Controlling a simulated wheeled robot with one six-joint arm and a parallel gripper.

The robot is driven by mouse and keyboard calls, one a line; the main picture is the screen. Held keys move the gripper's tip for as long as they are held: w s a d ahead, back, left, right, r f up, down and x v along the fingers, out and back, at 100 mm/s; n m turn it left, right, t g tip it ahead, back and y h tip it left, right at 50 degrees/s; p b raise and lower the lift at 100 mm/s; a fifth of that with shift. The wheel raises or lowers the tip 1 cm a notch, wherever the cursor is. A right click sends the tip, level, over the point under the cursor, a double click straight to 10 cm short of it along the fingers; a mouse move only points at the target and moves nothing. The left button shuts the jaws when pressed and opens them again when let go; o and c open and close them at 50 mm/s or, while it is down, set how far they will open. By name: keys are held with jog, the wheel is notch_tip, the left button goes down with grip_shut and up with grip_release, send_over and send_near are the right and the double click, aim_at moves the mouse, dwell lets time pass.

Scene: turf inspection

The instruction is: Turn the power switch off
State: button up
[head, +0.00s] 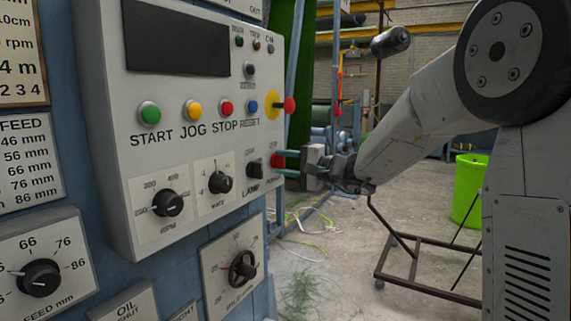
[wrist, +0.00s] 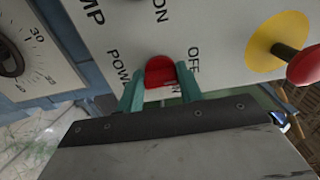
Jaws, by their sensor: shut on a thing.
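The power switch is a small red knob (wrist: 161,71) on the grey control panel, in the middle of the wrist view. It also shows as a red spot at the panel's lower right edge in the head view (head: 277,161). My gripper (wrist: 160,88) has its teal fingers on either side of the knob and is shut on it. In the head view my gripper (head: 284,163) reaches the panel from the right. The "OFF" label is right of the knob in the wrist view. The "POW..." lettering at left is partly hidden. I cannot tell which position the knob points to.
A red mushroom button (head: 290,105) on a yellow disc sticks out just above the switch. The black lamp switch (head: 255,168) is to its left. A dial plate (head: 229,250) lies below. A green bin (head: 468,190) and a wheeled frame (head: 430,283) stand right.

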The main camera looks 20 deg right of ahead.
dwell(0.4)
jog(key=o, duration=1)
jog(key=v, duration=0.8)
